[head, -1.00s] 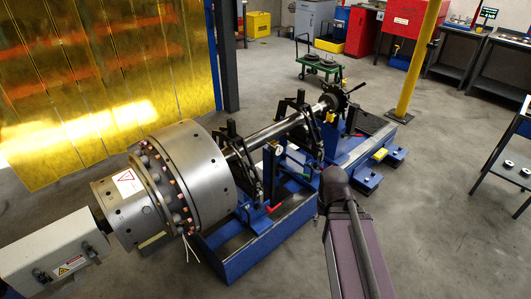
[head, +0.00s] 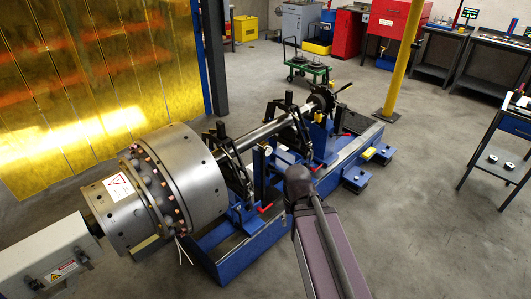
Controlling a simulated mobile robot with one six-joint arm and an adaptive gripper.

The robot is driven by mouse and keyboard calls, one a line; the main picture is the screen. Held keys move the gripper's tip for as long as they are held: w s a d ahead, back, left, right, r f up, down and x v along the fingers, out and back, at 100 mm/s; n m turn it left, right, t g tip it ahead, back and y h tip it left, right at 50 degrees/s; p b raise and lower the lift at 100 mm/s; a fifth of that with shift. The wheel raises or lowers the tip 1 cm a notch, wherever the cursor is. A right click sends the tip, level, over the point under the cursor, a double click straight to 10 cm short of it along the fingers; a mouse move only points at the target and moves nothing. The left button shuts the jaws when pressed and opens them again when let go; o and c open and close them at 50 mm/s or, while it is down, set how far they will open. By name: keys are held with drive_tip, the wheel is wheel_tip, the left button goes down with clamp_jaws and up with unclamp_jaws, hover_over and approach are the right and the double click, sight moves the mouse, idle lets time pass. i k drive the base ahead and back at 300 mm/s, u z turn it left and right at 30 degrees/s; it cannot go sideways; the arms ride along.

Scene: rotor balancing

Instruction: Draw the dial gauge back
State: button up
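What looks like the dial gauge, a small round white face (head: 268,150), sits on a blue upright beside the shaft, between the two black bearing supports. It is too small to tell whether its tip touches the shaft. The steel shaft (head: 263,132) runs from the large grey rotor (head: 190,170) to the far drive end. My arm comes up from the bottom, and its dark joint stands in front of the blue machine bed, right of and below the gauge. My gripper is not visible; it may be hidden beyond the joint.
The blue machine bed (head: 240,262) has red-handled levers along its near side. A yellow post (head: 402,65) stands at the back right. A green trolley (head: 308,72) is behind the machine. A side table (head: 497,135) is at the right edge.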

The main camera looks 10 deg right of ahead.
sight(268, 149)
drive_tip(key=z, duration=0.05)
drive_tip(key=i, duration=1)
drive_tip(key=u, duration=0.05)
